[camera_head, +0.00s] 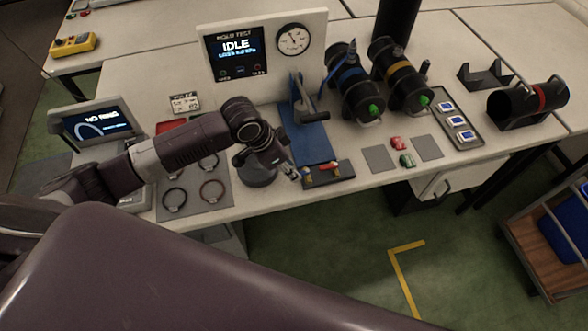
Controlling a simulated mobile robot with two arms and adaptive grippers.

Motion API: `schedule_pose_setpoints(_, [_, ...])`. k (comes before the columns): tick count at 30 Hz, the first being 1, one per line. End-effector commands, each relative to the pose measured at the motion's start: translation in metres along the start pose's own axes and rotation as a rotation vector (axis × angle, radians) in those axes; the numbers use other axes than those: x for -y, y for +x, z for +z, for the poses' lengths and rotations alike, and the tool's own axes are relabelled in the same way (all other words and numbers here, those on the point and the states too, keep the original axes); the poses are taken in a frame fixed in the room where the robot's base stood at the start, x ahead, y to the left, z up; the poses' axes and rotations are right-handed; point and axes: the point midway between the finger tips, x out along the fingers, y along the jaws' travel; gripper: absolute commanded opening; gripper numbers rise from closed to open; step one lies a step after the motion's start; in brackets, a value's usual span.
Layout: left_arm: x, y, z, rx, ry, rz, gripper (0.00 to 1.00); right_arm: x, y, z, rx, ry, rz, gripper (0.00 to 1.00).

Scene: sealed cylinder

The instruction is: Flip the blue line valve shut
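A dark valve block (328,177) lies at the table's front edge, with small red, yellow and blue parts on it. Which small part is the blue line valve, and its handle position, is too small to tell. My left gripper (293,173) reaches down just left of this block, its fingertips close to the block's left end. Contact and finger opening cannot be made out. A black cylinder with a blue band (348,77) stands behind, with a blue part on top and a green knob in front. My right gripper is out of view.
A yellow-banded cylinder (397,68) stands beside the blue-banded one. A blue mat (310,143) with a grey upright fixture lies behind the block. A grey mat with rings (172,198) is at left. Red and green pieces (401,144) lie between grey pads at right. An IDLE display (236,47) stands behind.

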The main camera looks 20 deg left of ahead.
Motion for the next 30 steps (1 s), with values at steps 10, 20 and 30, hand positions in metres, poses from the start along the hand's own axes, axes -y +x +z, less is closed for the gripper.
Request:
schedule_pose_setpoints(10, [0.0, 0.031, 0.0, 0.0, 0.001, -0.002, 0.28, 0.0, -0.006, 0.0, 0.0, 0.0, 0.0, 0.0])
schedule_pose_setpoints(20, [0.0, 0.032, 0.0, -0.001, 0.001, -0.002, 0.18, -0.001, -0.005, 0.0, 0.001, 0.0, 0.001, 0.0])
schedule_pose_setpoints(30, [0.0, 0.032, 0.0, -0.001, 0.002, -0.001, 0.0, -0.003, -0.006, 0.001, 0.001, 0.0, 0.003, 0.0])
